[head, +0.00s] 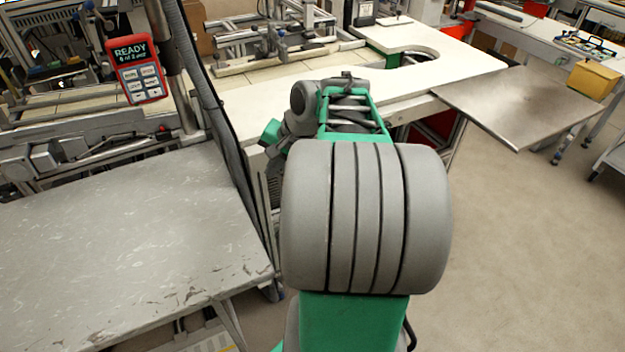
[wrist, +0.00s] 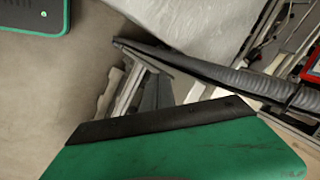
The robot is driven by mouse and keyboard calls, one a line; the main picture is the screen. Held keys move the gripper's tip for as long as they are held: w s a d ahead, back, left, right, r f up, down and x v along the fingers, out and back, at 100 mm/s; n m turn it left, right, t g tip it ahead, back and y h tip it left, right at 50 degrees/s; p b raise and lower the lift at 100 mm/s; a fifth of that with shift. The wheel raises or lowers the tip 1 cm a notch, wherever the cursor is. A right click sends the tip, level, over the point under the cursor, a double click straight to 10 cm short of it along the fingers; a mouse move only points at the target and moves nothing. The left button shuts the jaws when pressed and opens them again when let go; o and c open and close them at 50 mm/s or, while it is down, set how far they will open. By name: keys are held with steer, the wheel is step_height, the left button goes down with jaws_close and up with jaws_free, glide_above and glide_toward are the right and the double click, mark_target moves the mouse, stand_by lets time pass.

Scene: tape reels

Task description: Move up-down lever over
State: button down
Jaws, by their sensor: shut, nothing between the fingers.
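I cannot make out the up-down lever for certain in either view. A red control box (head: 136,69) with grey buttons and a screen reading READY hangs on a post at the upper left of the head view. My gripper (wrist: 156,92) shows in the wrist view as a dark grey piece beyond the black edge of my green wrist. It looks shut and empty, with nothing touching it. In the head view my own arm hides most of it.
A scuffed grey table (head: 120,250) fills the lower left. A black ribbed hose (head: 215,110) runs down beside it, also crossing the wrist view (wrist: 235,82). A white workbench (head: 270,100) stands behind my arm. A metal plate (head: 520,105) juts out right. The right floor is open.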

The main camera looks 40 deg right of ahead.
steer(key=s+d+f+m+t+b, duration=0.1)
steer(key=s+d+m, duration=0.2)
steer(key=d, duration=0.5)
steer(key=s+d+f+m+t+b, duration=0.1)
steer(key=s+d+f+m, duration=0.1)
steer(key=d, duration=0.7)
steer(key=s+m, duration=0.1)
steer(key=m, duration=0.1)
steer(key=shift+s+d+m+t, duration=0.2)
steer(key=shift+m+t, duration=0.1)
steer(key=shift+m, duration=0.1)
steer(key=w+a+f+b, duration=0.1)
steer(key=w+a+f, duration=0.3)
steer(key=w+f, duration=0.1)
steer(key=shift+w+a+f+b, duration=0.3)
steer(key=shift+w+f, duration=0.05)
steer(key=shift+w, duration=0.15)
